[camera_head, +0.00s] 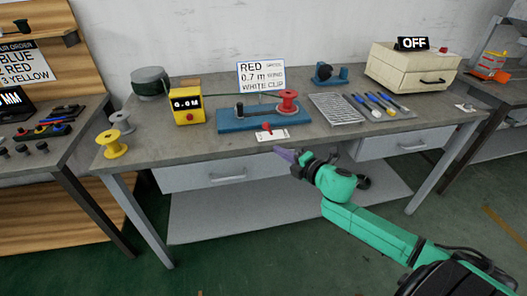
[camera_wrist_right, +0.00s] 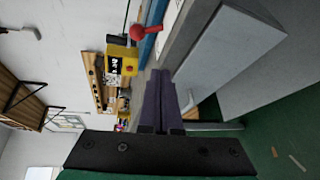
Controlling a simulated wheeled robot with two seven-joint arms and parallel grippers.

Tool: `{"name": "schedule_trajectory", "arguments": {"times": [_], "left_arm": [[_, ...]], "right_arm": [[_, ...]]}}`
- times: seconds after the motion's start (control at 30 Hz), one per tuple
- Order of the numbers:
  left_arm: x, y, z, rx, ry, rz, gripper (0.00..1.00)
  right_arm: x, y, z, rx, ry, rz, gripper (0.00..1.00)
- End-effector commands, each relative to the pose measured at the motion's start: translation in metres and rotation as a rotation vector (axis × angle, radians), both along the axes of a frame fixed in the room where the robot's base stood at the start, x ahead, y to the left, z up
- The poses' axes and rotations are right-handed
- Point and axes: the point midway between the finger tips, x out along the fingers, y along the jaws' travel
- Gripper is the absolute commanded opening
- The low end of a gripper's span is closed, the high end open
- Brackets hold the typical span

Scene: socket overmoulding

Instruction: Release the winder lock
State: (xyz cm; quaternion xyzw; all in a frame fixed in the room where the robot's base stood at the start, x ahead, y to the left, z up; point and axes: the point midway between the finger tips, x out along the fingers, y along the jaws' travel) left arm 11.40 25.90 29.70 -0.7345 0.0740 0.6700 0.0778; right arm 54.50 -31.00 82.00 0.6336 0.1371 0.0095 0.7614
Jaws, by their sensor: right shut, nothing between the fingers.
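A blue winder (camera_head: 232,122) stands on the grey workbench with a red spool (camera_head: 287,101) at its right end. A red knob (camera_head: 266,126) sits at the winder's front, beside a white plate (camera_head: 250,135) with a slot or mark. The knob also shows near the top of the right wrist view (camera_wrist_right: 138,31). My right gripper (camera_head: 282,152) has purple fingers, shut and empty, just in front of the bench's front edge and apart from the knob. In the wrist view its fingers (camera_wrist_right: 160,102) lie together. My left gripper is not in view.
A yellow meter (camera_head: 188,111) and loose spools (camera_head: 112,146) stand left of the winder. A sign (camera_head: 261,76) stands behind it. A wire tray (camera_head: 346,108) and several screwdrivers lie to the right. Drawers (camera_head: 215,174) hang below the bench top.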

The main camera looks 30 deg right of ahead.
Motion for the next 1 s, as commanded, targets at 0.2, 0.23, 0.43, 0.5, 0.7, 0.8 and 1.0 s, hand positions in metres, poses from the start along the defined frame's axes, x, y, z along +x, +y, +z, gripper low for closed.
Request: {"name": "schedule_trajectory", "arguments": {"times": [0.2,0.23,0.43,0.5,0.7,0.8,1.0], "left_arm": [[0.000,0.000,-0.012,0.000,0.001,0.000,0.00],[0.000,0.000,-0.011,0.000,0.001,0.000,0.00],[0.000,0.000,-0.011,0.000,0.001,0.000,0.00],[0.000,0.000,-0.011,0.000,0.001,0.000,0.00],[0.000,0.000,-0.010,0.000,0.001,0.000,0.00],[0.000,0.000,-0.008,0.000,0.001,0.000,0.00],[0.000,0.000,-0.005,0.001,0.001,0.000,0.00]], "right_arm": [[-0.002,0.028,0.025,-0.082,-0.074,0.087,0.00],[-0.002,0.028,0.025,-0.081,-0.074,0.087,0.00],[-0.002,0.027,0.025,-0.078,-0.072,0.084,0.00],[0.001,0.028,0.024,-0.077,-0.072,0.083,0.00],[0.026,0.034,0.023,-0.076,-0.075,0.084,0.00],[0.044,0.039,0.020,-0.075,-0.075,0.083,0.00],[0.085,0.049,0.013,-0.073,-0.073,0.081,0.00]]}}
